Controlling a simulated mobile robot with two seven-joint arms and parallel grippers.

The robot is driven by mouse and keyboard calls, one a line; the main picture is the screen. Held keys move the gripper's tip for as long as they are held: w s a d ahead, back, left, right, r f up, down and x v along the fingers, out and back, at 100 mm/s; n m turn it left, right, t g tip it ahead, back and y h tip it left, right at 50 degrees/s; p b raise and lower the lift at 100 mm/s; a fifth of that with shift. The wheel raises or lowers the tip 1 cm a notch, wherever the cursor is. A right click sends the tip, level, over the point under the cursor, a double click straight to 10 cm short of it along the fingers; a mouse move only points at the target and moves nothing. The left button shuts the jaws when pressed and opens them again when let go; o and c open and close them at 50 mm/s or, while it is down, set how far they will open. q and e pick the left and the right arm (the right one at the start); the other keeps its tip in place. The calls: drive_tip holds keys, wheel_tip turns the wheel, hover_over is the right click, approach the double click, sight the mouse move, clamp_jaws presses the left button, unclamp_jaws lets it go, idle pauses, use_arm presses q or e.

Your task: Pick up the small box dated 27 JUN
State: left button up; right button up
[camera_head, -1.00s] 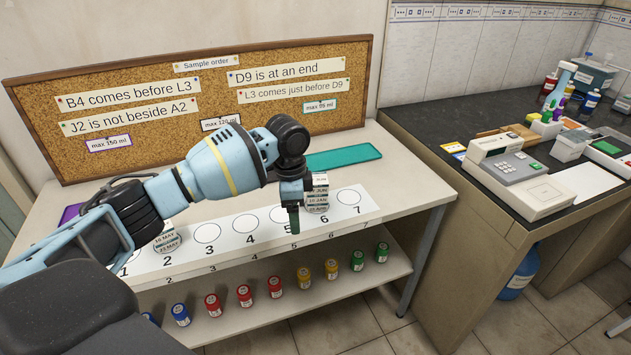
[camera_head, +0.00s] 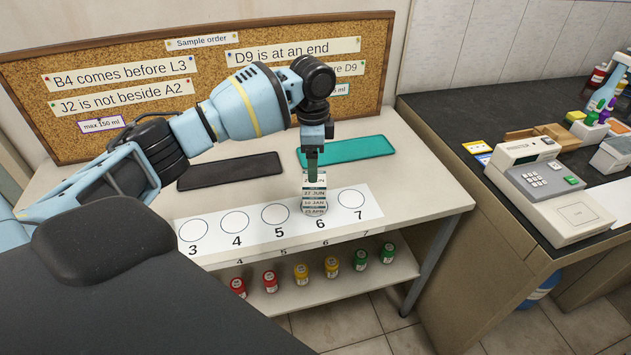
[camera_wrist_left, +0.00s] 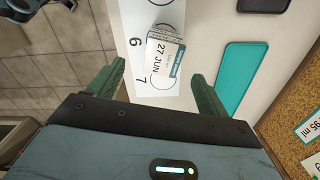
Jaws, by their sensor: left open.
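The small box dated 27 JUN (camera_head: 314,192) is at the top of a stack of small white boxes (camera_head: 315,208) at spot 6 on the numbered strip. Lower labels in the stack look like 10 JAN and 23 APR. My left gripper (camera_head: 313,172) points down at the top of the stack and hides part of it. In the left wrist view the 27 JUN box (camera_wrist_left: 163,57) lies ahead of and between the two spread fingers of my left gripper (camera_wrist_left: 158,72). The fingers are open and empty; I cannot tell their height over the box. My right gripper is not in view.
A teal tray (camera_head: 350,150) and a dark tray (camera_head: 230,171) lie behind the numbered strip (camera_head: 190,248). Spots 3, 4, 5 and 7 are empty. Several colored bottles (camera_head: 301,277) stand on the lower shelf. A corkboard (camera_head: 30,85) stands at the back.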

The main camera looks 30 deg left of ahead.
use_arm(q)
drive_tip(key=shift+f, duration=0.7)
drive_tip(key=shift+w+f, duration=0.15)
drive_tip(key=shift+f, duration=0.35)
drive_tip(key=f, duration=0.4)
drive_tip(key=shift+w+f, duration=0.2)
drive_tip(key=shift+f, duration=0.2)
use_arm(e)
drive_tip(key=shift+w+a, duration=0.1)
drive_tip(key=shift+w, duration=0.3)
use_arm(q)
drive_tip(key=c, duration=1.1)
drive_tip(key=shift+o, duration=0.2)
drive_tip(key=shift+r, duration=0.1)
